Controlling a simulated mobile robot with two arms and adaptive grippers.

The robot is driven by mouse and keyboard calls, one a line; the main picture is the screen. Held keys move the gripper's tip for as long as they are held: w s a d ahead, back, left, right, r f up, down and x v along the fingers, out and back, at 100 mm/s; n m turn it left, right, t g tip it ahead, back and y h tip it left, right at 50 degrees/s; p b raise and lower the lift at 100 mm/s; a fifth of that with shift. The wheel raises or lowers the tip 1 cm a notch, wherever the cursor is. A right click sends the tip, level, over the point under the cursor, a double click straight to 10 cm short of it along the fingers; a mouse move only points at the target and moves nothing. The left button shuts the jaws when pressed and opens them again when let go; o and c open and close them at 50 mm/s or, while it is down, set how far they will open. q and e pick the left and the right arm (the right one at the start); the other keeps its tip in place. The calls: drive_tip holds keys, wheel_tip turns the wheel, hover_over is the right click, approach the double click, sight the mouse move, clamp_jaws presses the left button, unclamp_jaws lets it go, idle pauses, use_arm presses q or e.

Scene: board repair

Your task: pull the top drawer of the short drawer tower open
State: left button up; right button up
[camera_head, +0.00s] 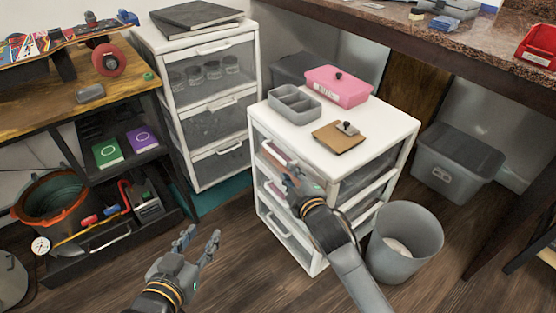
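The short drawer tower (376,127) is white with clear drawer fronts and stands in the middle of the head view. Its top drawer (262,140) faces the front left and looks shut or nearly so. My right gripper (282,170) is at this drawer's front, with its fingers by the pale handle. The hand hides part of the front, and I cannot tell whether the fingers close on the handle. My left gripper (200,246) is open and empty above the floor, to the left of the short tower and apart from it.
A taller drawer tower (208,75) stands behind left. Floor in front of the drawers is clear.

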sight(280, 160)
drive_tip(key=b+x, duration=0.1)
drive_tip(key=x, duration=0.4)
drive_tip(key=shift+w+f+b, duration=0.15)
drive_tip(key=shift+w+b, duration=0.1)
drive_tip(key=shift+b, duration=0.15)
drive_tip(key=b+x, duration=0.1)
drive_tip(key=x, duration=0.2)
drive_tip(key=shift+w+a, duration=0.2)
drive_tip(key=shift+w, duration=0.15)
use_arm(q)
wheel_tip(280, 160, up, 15)
drive_tip(key=d+t+h, duration=0.2)
drive_tip(key=t+h, duration=0.1)
drive_tip(key=t, duration=0.6)
drive_tip(key=shift+s+t, duration=0.2)
drive_tip(key=shift+t, duration=0.1)
use_arm(e)
drive_tip(key=shift+w, duration=0.25)
drive_tip(key=shift+f, duration=0.1)
clamp_jaws()
